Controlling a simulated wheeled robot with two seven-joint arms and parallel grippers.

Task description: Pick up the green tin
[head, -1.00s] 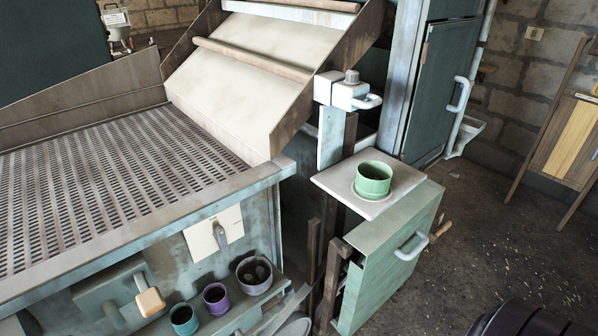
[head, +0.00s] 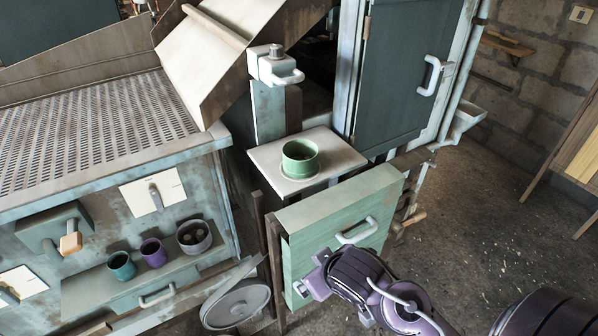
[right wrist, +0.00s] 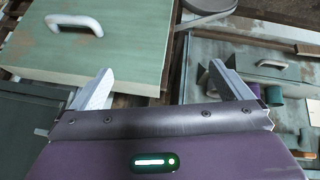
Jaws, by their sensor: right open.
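The green tin (head: 300,160) stands upright on a small pale square shelf (head: 262,160) near the middle of the head view. It looks open at the top and dark inside. My right gripper (head: 306,284) is in front of the green drawer box, lower than the tin and apart from it. In the right wrist view the right gripper (right wrist: 165,85) has its two fingers wide apart with nothing between them. The tin does not show in the right wrist view. My left gripper is not in view.
The green box (head: 330,222) with a white handle is below the shelf. A lever block (head: 272,66) on a post stands behind the tin, and a dark green cabinet door (head: 400,80) is at the back. Teal, purple and grey cups (head: 152,252) stand on a lower ledge at left.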

